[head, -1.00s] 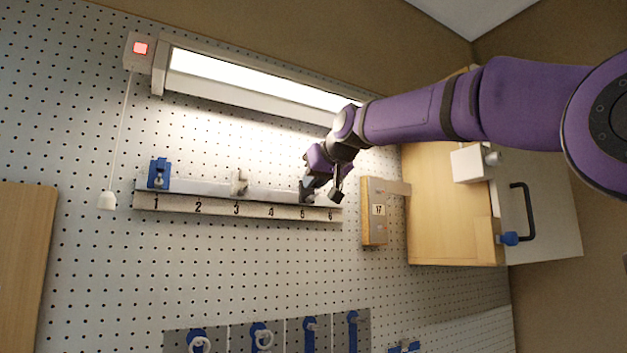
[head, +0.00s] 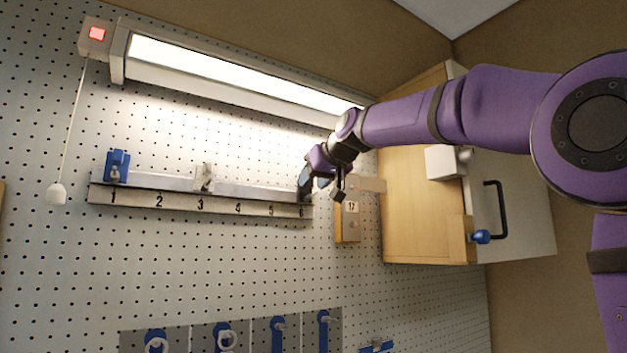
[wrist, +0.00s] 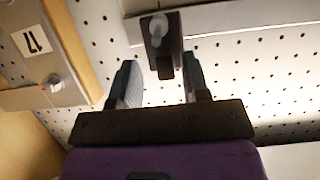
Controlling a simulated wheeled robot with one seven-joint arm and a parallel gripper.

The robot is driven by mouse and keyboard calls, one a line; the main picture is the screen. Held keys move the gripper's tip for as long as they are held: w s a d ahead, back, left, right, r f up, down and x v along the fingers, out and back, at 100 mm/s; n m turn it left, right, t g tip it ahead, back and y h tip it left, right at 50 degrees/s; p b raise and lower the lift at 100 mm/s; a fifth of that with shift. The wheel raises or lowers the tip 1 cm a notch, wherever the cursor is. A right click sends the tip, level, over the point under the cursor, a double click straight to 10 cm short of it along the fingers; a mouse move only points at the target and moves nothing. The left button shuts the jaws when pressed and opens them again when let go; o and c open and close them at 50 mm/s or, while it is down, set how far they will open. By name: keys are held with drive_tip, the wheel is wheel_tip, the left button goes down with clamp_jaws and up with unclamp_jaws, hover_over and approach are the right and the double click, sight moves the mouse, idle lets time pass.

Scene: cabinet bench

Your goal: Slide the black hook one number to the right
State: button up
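The black hook (head: 305,190) sits on the rail (head: 240,188) near its right end, above the number 6 in the head view. In the wrist view the black hook (wrist: 155,48), with a silver peg, lies between the fingertips of my gripper (wrist: 160,75). The fingers are open, one on each side of it. In the head view my gripper (head: 324,185) partly covers the hook.
A blue hook (head: 117,165) is above 1 and a pale hook (head: 204,178) above 3. A wooden block marked 17 (head: 347,222) stands just right of the rail. An open cabinet (head: 420,220) is farther right. A lit lamp (head: 235,75) hangs above, with a pull cord (head: 56,193) at left.

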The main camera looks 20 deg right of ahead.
drive_tip(key=v, duration=1)
drive_tip(key=shift+s+r, duration=0.2)
drive_tip(key=shift+s, duration=0.1)
drive_tip(key=shift+d+f, duration=0.1)
drive_tip(key=s+f+g+h, duration=0.1)
drive_tip(key=s+f+g, duration=0.1)
drive_tip(key=s+f, duration=0.7)
drive_tip(key=s+f+m+g, duration=0.1)
drive_tip(key=s+f+g, duration=0.2)
drive_tip(key=s+f, duration=0.6)
drive_tip(key=s+f+m+g+h, duration=0.1)
drive_tip(key=s+f+g, duration=0.2)
drive_tip(key=s+f, duration=0.6)
wheel_tip(320, 180, down, 16)
drive_tip(key=shift+d+r+h, duration=0.15)
drive_tip(key=shift+d+h, duration=0.15)
